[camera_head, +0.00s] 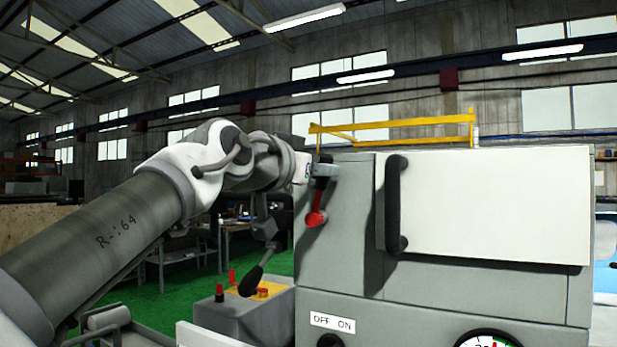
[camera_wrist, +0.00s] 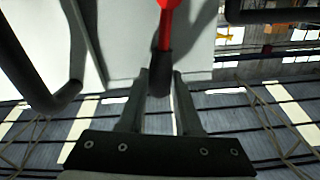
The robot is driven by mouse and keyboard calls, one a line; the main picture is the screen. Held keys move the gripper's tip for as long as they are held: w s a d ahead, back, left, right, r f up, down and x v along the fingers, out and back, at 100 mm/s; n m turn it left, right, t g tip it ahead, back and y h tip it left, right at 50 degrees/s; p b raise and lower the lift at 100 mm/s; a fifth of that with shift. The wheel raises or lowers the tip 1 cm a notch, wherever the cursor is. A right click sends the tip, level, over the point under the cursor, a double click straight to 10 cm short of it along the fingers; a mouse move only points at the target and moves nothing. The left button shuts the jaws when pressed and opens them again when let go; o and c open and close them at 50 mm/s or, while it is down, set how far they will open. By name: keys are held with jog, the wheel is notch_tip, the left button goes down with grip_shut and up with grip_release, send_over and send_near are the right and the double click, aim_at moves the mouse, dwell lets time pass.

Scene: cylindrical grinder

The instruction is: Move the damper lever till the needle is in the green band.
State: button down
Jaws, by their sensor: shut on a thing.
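The damper lever (camera_head: 316,205) is red with a dark grip and sits on the left part of the grey machine's front. The grip is at its upper end and the red part points down in the head view. My gripper (camera_head: 314,172) is at the grip. In the wrist view the lever's red part (camera_wrist: 167,28) runs into the dark grip, which lies between the fingers of my gripper (camera_wrist: 160,85), shut on it. The round gauge (camera_head: 487,341) is cut off by the bottom edge of the head view. Some green shows on its dial; I cannot tell where the needle points.
A white door (camera_head: 490,205) with a black vertical handle (camera_head: 394,205) is right of the lever. A grey control box (camera_head: 250,313) with red knobs and a black-knobbed stick stands at lower left. Green floor (camera_head: 180,297) lies behind it.

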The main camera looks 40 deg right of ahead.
jog(key=c, duration=0.6)
grip_release()
jog(key=b+v, duration=0.2)
jog(key=v, duration=1.5)
jog(key=shift+a, duration=0.2)
